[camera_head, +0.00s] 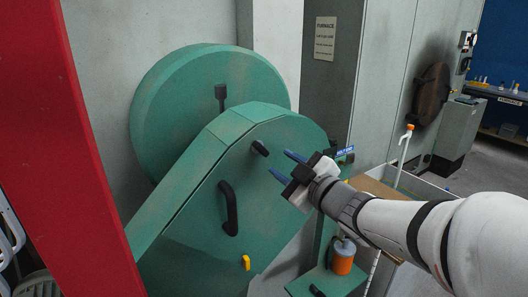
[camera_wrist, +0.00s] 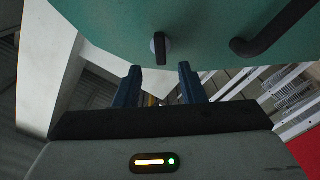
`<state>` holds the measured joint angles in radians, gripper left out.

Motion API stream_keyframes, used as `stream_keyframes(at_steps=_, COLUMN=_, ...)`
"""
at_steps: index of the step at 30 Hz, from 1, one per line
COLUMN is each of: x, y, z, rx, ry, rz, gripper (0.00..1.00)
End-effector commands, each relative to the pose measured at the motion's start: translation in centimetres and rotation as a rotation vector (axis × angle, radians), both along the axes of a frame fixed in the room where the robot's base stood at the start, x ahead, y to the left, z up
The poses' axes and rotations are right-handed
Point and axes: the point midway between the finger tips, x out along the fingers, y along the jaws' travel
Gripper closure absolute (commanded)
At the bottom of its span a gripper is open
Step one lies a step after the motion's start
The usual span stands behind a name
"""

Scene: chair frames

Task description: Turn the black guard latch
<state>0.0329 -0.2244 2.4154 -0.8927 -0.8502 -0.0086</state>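The black guard latch (camera_head: 260,148) is a small dark knob on the upper face of the green guard (camera_head: 190,225). In the wrist view the latch (camera_wrist: 160,48) looks like an upright bar on a pale round base. My gripper (camera_head: 281,163) is just to the right of the latch in the head view. Its two blue fingers are apart with nothing between them. In the wrist view the fingertips of my gripper (camera_wrist: 159,72) lie just below the latch, one to each side, and appear short of it.
A black curved handle (camera_head: 230,208) sits on the guard, lower left of the latch, and a yellow latch (camera_head: 246,262) is further down. A red post (camera_head: 65,150) stands at left. An orange container (camera_head: 343,257) stands below my arm.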

Motion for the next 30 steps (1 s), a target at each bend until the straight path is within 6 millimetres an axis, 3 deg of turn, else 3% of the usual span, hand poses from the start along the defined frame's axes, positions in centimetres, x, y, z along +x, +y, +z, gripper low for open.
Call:
stream_keyframes(at_steps=15, x=5.4, y=3.9, z=0.1, rx=0.0, ry=0.001, rz=0.009, gripper=0.64)
stream_keyframes(at_steps=27, x=6.2, y=4.5, z=0.0, rx=-0.001, ry=-0.001, rz=0.008, gripper=0.64)
stream_keyframes(at_steps=30, x=6.2, y=4.5, z=0.0, rx=-0.001, ry=-0.001, rz=0.008, gripper=0.7)
